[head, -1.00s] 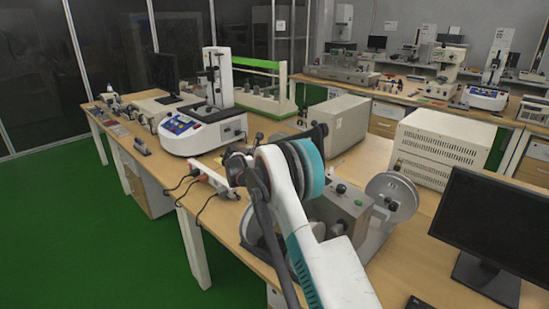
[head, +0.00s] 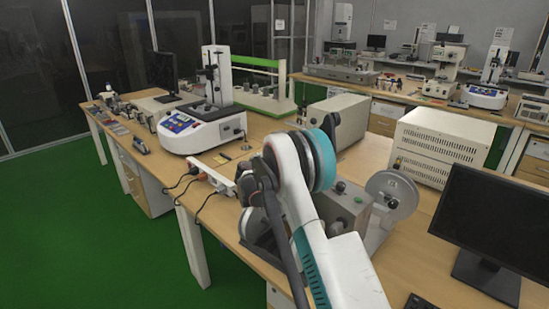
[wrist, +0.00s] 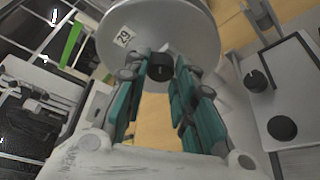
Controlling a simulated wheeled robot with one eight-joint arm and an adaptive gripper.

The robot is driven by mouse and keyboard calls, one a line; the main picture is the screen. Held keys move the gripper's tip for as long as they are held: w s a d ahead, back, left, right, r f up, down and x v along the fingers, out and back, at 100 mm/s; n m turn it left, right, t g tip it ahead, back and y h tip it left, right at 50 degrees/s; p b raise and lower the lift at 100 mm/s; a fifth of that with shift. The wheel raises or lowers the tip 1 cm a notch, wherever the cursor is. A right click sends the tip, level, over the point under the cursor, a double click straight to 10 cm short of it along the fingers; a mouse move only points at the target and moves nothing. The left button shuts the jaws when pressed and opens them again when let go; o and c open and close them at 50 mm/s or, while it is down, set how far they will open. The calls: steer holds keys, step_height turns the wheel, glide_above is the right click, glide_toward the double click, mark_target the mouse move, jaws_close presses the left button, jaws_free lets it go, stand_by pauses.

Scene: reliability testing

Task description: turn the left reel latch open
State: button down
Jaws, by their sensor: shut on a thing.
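In the wrist view, my gripper (wrist: 161,72) has its teal-and-grey fingers on both sides of a small black latch (wrist: 160,66) and is shut on it. The latch stands in front of a pale grey reel disc (wrist: 165,25) with a white label reading 29. I cannot tell from this view how far the latch is turned. In the head view, part of the left reel (head: 248,222) shows as a grey disc edge behind my arm. Its latch and my fingertips are hidden there.
The right reel (head: 391,195) stands on the other side of the grey machine box (head: 345,205). A monitor (head: 495,225) is at the right and a beige cabinet (head: 440,147) behind. A white strip with cables (head: 212,176) lies near the table's left edge. Green floor (head: 90,240) is clear.

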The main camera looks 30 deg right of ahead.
steer(key=shift+f+m+t, duration=0.1)
steer(key=shift+m+t, duration=0.2)
steer(key=shift+m, duration=0.4)
steer(key=c, duration=1.3)
jaws_free()
steer(key=v, duration=1.2)
steer(key=shift+f, duration=0.2)
steer(key=shift+c, duration=0.2)
